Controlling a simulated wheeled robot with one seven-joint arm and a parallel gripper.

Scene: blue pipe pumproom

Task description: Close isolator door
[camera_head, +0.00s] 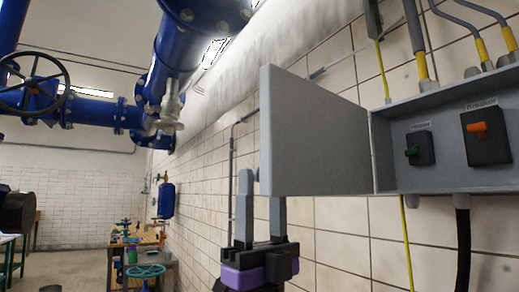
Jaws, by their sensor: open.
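The grey isolator door (315,135) stands swung open from the left side of the grey isolator box (450,174) on the tiled wall. The box's inside shows, with a green switch (420,149) and an orange switch labelled Breaker (486,136). A small knob (257,174) shows at the door's free left edge. My gripper (259,188) points up at the door's lower left edge. Its two grey fingers are apart, one left of the door's edge and one in front of or below its lower part. I cannot tell whether they touch the door.
Cables and conduits (417,40) enter the box from above, and a black cable (462,240) hangs below. Large blue pipes (190,40) run overhead at upper left. A wooden workbench (145,240) stands far back. The floor at lower left looks partly clear.

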